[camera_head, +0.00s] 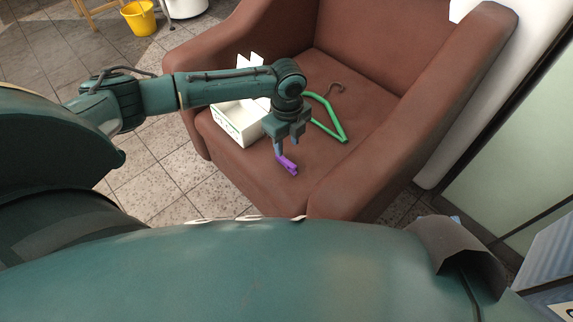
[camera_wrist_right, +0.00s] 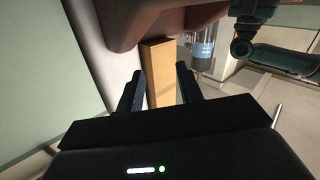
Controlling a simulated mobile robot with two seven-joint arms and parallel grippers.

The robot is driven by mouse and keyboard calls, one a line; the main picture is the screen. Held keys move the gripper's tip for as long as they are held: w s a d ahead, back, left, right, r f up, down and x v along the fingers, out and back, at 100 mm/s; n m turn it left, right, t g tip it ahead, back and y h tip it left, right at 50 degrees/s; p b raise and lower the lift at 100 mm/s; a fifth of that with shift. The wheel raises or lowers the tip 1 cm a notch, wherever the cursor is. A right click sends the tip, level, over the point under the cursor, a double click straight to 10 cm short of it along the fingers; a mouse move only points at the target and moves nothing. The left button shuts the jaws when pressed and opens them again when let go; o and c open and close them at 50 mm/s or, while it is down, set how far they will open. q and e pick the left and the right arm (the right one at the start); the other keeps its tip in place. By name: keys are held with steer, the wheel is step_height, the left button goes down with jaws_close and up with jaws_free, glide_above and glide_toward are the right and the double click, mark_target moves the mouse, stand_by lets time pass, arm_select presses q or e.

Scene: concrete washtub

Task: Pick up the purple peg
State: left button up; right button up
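The purple peg (camera_head: 287,165) lies on the seat of the brown armchair (camera_head: 330,190), near its front edge. My left gripper (camera_head: 287,150) points down right above the peg, with its fingers apart. One fingertip is at or very near the peg's upper end; I cannot tell whether they touch. The peg does not appear to be held. In the right wrist view, my right gripper (camera_wrist_right: 158,88) has its two fingers spread with nothing between them, away from the peg.
A green hanger (camera_head: 328,118) with a dark hook lies on the seat behind the peg. A white box (camera_head: 238,128) stands to the left on the seat. A yellow bucket (camera_head: 139,18) is on the tiled floor. The armchair's armrests rise on both sides.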

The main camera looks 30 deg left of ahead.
arm_select(q)
step_height(320, 180, down, 3)
steer(key=shift+r+b, duration=0.15)
steer(key=shift+b, duration=0.15)
steer(key=f+b, duration=0.1)
steer(key=f, duration=0.1)
steer(key=f+b, duration=0.1)
steer(key=f, duration=0.1)
steer(key=shift+a+f, duration=0.2)
steer(key=shift+f, duration=0.25)
arm_select(e)
steer(key=shift+s+a+r+n+t+y, duration=0.15)
steer(key=shift+a+n+t+y, duration=0.45)
steer(key=shift+y, duration=0.4)
arm_select(q)
jaws_close()
